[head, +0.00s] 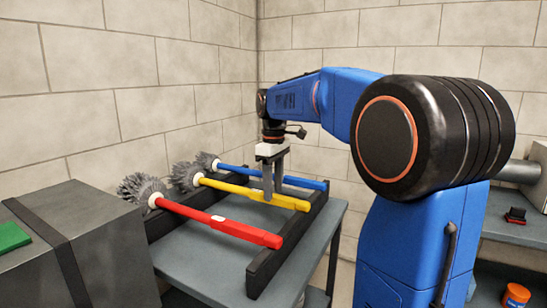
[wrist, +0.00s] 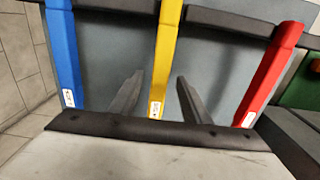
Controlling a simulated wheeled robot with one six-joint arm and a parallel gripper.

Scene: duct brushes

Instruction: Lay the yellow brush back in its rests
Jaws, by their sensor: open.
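The yellow brush (head: 232,188) lies across the two dark notched rests, between the red brush (head: 215,222) and the blue brush (head: 290,181). Its grey bristle head is at the back left and its handle end is over the near rest (head: 262,276). My gripper (head: 272,186) points down at the yellow handle and is open. In the wrist view the yellow handle (wrist: 166,50) runs between the two spread fingers (wrist: 160,80), with a gap on each side. Whether the handle sits fully down in its notches I cannot tell.
The rests stand on a grey table (head: 205,262). A dark grey case (head: 85,255) with a green item (head: 12,236) on top stands at the left. Block walls close off the back. An orange jar (head: 515,296) is on a low shelf at the right.

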